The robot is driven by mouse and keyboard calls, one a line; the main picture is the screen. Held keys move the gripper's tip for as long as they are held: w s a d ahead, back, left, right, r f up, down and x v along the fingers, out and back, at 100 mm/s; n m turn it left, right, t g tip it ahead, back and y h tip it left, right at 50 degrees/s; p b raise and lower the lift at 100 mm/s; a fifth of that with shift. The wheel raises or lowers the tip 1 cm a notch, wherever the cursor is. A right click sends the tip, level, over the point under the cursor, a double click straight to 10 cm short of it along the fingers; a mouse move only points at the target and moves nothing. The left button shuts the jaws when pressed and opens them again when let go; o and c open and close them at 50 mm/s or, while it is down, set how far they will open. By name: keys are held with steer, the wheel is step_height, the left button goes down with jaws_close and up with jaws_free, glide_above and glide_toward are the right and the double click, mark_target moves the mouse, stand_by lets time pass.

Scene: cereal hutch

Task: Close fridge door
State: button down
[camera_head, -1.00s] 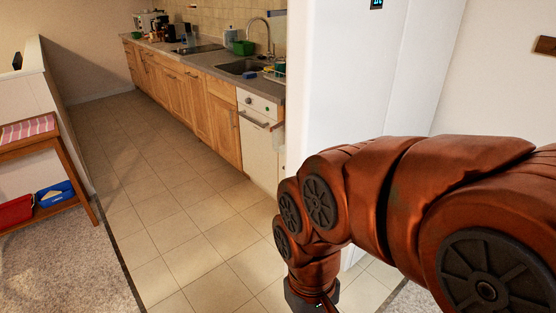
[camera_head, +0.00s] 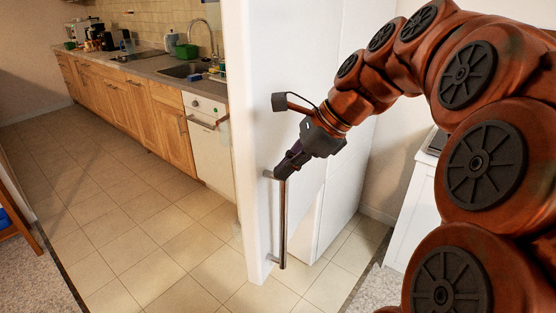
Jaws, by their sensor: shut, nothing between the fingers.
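The white fridge door (camera_head: 262,120) stands upright in the middle of the head view, with its narrow edge toward the kitchen. A vertical metal handle (camera_head: 283,225) is on the face toward me. White panels of the fridge (camera_head: 345,195) show behind and right of the handle. A gap shows low between them and the door, so the door looks open; how far, I cannot tell. My gripper (camera_head: 280,173) is shut and empty, its dark fingertips at the handle's upper end. Whether they touch it is unclear. My arm hides the upper right of the fridge.
A wooden kitchen counter (camera_head: 125,98) with a sink and a white dishwasher (camera_head: 208,135) runs along the left. The tiled floor (camera_head: 120,215) is clear left of the door. A white cabinet (camera_head: 412,215) stands at the right, partly behind my arm. A wooden shelf (camera_head: 18,215) shows at the left edge.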

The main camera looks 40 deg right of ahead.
steer(key=s+d+r+m+t, duration=0.2)
steer(key=d+r+m+t, duration=0.15)
steer(key=d+m, duration=0.4)
steer(key=n, duration=0.1)
glide_toward(267, 161)
steer(key=s+f+x, duration=0.1)
steer(key=x, duration=0.4)
steer(key=shift+w+a+r+g+h+p, duration=0.15)
steer(key=shift+w+g+h+p, duration=0.15)
steer(key=shift+w, duration=0.2)
steer(key=shift+w+a+g+h+p, duration=0.1)
steer(key=shift+w+a+g+p, duration=0.05)
steer(key=shift+w+p, duration=0.3)
steer(key=shift+w+a, duration=0.1)
steer(key=shift+w, duration=0.05)
